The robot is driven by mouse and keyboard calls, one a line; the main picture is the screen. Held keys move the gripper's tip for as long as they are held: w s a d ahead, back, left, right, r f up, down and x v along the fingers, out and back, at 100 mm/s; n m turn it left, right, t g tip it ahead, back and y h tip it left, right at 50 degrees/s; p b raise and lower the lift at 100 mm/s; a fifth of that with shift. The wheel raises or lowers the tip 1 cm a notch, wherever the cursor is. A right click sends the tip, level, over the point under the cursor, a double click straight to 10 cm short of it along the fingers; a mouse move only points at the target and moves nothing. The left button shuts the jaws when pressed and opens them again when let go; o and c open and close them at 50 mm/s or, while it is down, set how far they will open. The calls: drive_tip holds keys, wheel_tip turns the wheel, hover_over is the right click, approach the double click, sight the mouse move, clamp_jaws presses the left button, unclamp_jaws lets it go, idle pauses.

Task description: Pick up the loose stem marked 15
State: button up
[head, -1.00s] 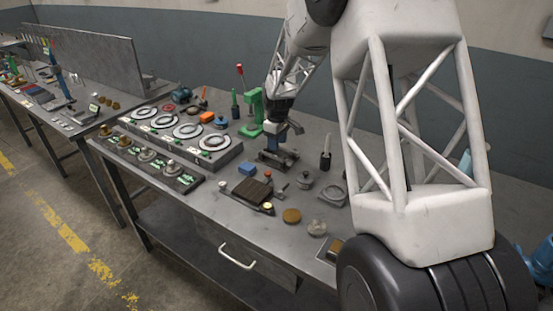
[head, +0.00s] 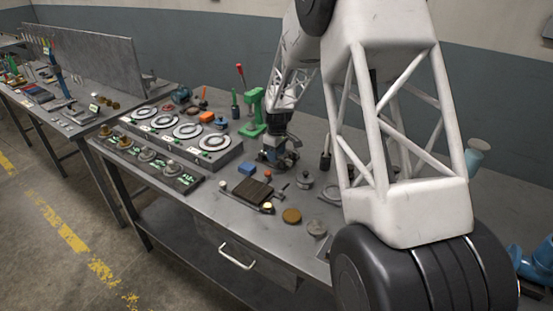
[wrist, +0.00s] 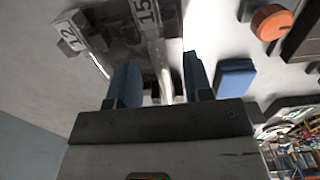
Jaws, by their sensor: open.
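In the wrist view a white tag reading 15 (wrist: 147,12) sits at the top centre, on a slender pale stem that runs down between my blue fingers. My gripper (wrist: 160,82) is open, with one finger on each side of the stem's lower part. I cannot tell whether either finger touches it. A second tag, reading 72 (wrist: 69,35), lies to the left, outside the fingers. In the head view my gripper (head: 274,158) is low over the bench, and the stems are too small or hidden to make out.
A blue block (wrist: 235,78) is close to the right finger in the wrist view. An orange round piece (wrist: 271,22) and a dark board lie further right. In the head view a green press (head: 254,112) and a ring panel (head: 187,150) stand left of my gripper.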

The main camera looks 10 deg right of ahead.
drive_tip(key=shift+f, duration=0.4)
clamp_jaws()
idle(0.4)
